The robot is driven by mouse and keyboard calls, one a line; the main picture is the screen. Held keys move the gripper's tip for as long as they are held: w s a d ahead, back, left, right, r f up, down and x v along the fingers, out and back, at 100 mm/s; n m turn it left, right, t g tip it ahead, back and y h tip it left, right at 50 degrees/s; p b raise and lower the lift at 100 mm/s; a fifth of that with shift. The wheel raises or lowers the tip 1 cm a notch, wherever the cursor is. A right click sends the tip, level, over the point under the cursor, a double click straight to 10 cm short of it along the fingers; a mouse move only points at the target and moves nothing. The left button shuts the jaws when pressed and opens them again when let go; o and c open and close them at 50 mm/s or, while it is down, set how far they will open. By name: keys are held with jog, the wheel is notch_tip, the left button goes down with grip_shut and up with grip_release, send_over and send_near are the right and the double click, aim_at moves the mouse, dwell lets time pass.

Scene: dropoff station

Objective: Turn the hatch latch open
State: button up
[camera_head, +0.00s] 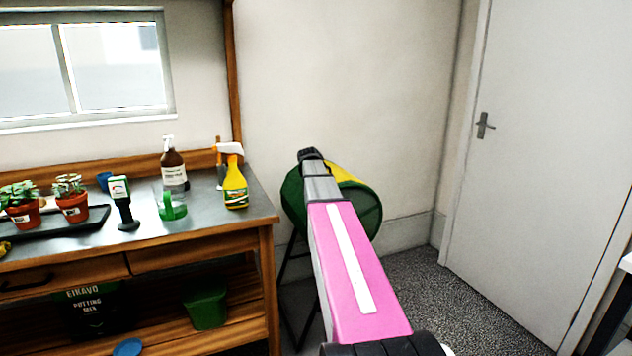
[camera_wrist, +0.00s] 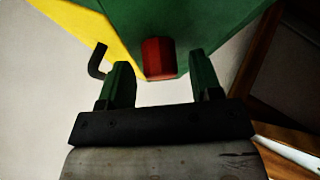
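The green drum with a yellow panel (camera_head: 352,171) stands against the wall in the head view, partly behind my arm. In the wrist view its green face (camera_wrist: 205,28) and yellow panel (camera_wrist: 78,22) fill the top. A red block-like part (camera_wrist: 159,58), apparently the hatch latch, sticks out of the green face. My gripper (camera_wrist: 160,66) is open, with one green finger on each side of the red part. Gaps show between it and both fingers. My fingers cannot be made out in the head view.
A dark bent hook or handle (camera_wrist: 97,62) is left of my fingers. A workbench (camera_head: 200,240) with a yellow spray bottle (camera_head: 235,186), a brown bottle (camera_head: 173,172) and potted plants stands left. A closed door (camera_head: 540,150) is right. Open carpet (camera_head: 455,305) lies before it.

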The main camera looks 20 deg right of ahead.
jog(key=shift+s+r, duration=0.1)
jog(key=v, duration=1)
jog(key=shift+s+a+r, duration=0.15)
jog(key=shift+r, duration=0.1)
